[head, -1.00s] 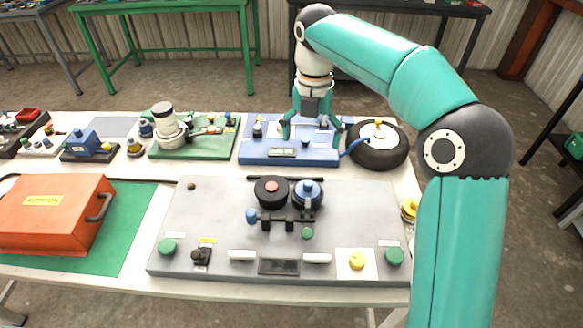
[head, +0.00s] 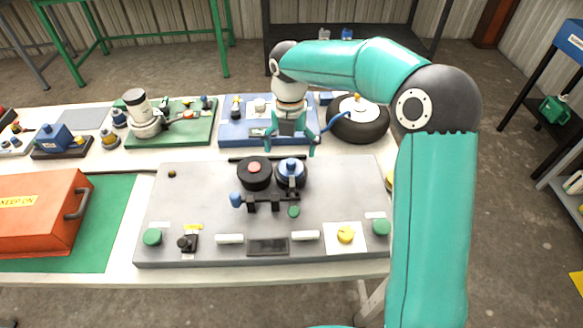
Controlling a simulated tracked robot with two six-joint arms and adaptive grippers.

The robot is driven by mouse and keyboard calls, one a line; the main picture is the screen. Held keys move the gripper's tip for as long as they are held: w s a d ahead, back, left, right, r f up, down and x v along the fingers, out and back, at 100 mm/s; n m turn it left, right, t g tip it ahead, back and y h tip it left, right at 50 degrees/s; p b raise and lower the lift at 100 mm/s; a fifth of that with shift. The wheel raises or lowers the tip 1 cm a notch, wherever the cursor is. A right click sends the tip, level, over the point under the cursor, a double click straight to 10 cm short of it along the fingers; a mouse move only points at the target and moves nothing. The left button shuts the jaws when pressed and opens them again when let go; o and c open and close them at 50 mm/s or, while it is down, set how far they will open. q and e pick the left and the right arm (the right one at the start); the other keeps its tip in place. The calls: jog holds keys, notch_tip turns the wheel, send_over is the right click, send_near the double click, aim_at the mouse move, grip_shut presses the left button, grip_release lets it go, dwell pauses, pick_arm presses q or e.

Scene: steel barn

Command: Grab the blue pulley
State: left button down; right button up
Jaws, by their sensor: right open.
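The blue pulley (head: 291,176) sits on the grey panel (head: 345,205), right beside a black pulley with a reddish centre (head: 254,173). A darker upright piece stands at the blue pulley's middle. My right gripper (head: 290,147) is open and points down just behind and above the blue pulley. Its two fingers are spread to the left and right, and nothing shows between them. From this view I cannot tell the exact height of the fingertips over the panel. My left gripper does not show.
A blue board (head: 228,132) lies behind the panel, with a black tyre (head: 360,123) to its right. A black bracket with a blue knob (head: 235,200) stands in front of the pulleys. An orange case (head: 38,215) sits at the left.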

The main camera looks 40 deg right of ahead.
aim_at(291, 160)
notch_tip(291, 160, down, 5)
jog(key=shift+s+d+r+p, duration=0.1)
jog(key=shift+s+p, duration=0.05)
jog(key=shift+p, duration=0.2)
jog(key=shift+c, duration=0.2)
jog(key=c, duration=1.3)
jog(key=shift+r, duration=0.1)
